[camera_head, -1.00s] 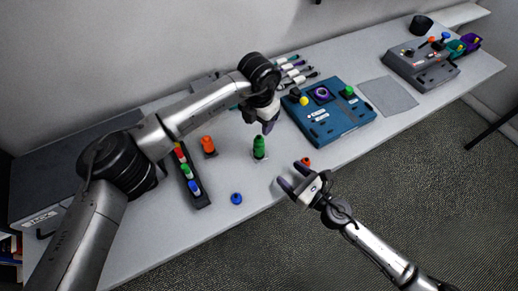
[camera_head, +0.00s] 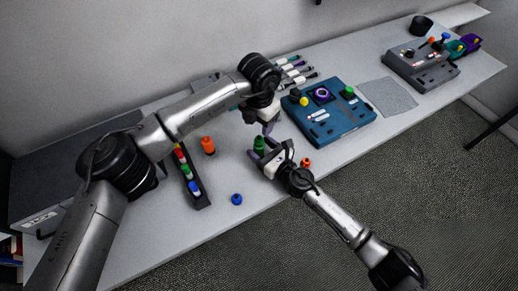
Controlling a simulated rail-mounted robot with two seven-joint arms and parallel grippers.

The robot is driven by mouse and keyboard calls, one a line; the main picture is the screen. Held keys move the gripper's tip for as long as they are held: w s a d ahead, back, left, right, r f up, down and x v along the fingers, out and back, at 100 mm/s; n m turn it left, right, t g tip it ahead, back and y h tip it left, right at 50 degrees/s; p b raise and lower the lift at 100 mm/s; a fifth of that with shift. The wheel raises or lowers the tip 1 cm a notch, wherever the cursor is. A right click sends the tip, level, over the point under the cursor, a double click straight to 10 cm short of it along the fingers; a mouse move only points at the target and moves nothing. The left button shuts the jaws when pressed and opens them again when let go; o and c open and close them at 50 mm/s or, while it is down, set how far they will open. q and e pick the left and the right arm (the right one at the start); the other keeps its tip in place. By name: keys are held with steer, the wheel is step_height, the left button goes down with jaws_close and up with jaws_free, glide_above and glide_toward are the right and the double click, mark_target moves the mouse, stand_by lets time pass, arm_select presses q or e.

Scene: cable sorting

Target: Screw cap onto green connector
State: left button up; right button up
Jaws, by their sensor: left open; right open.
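The green connector (camera_head: 259,144) stands upright on the table, partly hidden by my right gripper. My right gripper (camera_head: 261,157) is open with its fingers around or close beside the green connector; I cannot tell whether they touch it. My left gripper (camera_head: 267,128) is open and points down just above and behind the connector's top. A tray (camera_head: 202,200) left of it holds red, green, blue and white pieces, which may be caps. A blue cap-like piece (camera_head: 236,199) lies on the table in front.
An orange connector (camera_head: 208,146) stands left of the green one. An orange-red piece (camera_head: 306,162) lies right of my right gripper. A blue panel box (camera_head: 345,124) stands to the right, with a grey mat (camera_head: 388,97) beyond. White-ended cables (camera_head: 296,74) lie behind.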

steer(key=shift+w+a, duration=0.3)
jaws_close()
stand_by(0.6)
